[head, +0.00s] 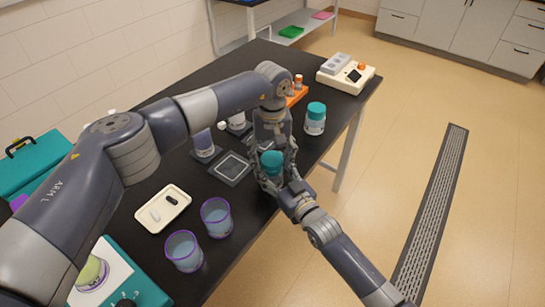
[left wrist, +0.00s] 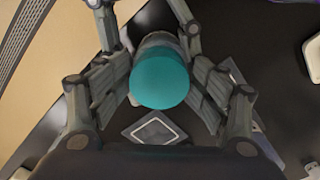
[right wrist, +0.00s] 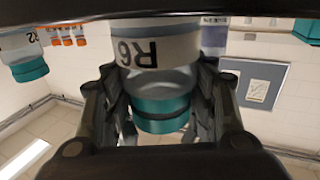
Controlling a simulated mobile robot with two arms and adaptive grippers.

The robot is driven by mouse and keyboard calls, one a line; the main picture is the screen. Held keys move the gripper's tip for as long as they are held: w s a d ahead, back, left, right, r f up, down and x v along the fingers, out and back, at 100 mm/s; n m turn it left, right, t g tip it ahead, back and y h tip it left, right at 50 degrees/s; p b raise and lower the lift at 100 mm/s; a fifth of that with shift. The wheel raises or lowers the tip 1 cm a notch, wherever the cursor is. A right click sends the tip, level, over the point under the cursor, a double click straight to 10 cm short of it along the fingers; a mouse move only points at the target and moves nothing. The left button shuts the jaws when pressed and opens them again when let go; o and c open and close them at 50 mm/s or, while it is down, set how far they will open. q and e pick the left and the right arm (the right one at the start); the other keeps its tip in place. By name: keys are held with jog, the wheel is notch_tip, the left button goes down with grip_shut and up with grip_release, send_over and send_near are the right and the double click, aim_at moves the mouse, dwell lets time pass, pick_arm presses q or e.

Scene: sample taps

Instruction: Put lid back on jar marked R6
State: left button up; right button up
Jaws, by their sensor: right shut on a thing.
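The jar marked R6 (right wrist: 150,52) stands upside down in the right wrist view, its label clearly readable. A teal lid (right wrist: 160,110) is at its mouth; I cannot tell whether it is fully seated. The lid also shows from above in the left wrist view (left wrist: 160,80) and in the head view (head: 271,163). My right gripper (head: 282,185) comes from the lower right and is shut on the jar. My left gripper (left wrist: 160,95) reaches down from above, its fingers open on both sides of the lid. The fingers hide much of the jar in the head view.
Another teal-lidded jar (head: 315,118) stands close by on the right of the black table. A square pad (head: 232,168), a white tray (head: 163,208) with small pieces and two purple-rimmed cups (head: 216,216) lie to the left. An orange rack (head: 296,96) and a beige device (head: 346,76) are behind.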

pick_arm(q)
jog(key=shift+a+f, duration=0.1)
jog(key=shift+a, duration=0.1)
jog(key=shift+r, duration=2)
jog(key=shift+d+r, duration=0.1)
jog(key=shift+r, duration=0.05)
jog(key=c, duration=1.1)
jog(key=shift+c, duration=0.2)
jog(key=shift+r, duration=2)
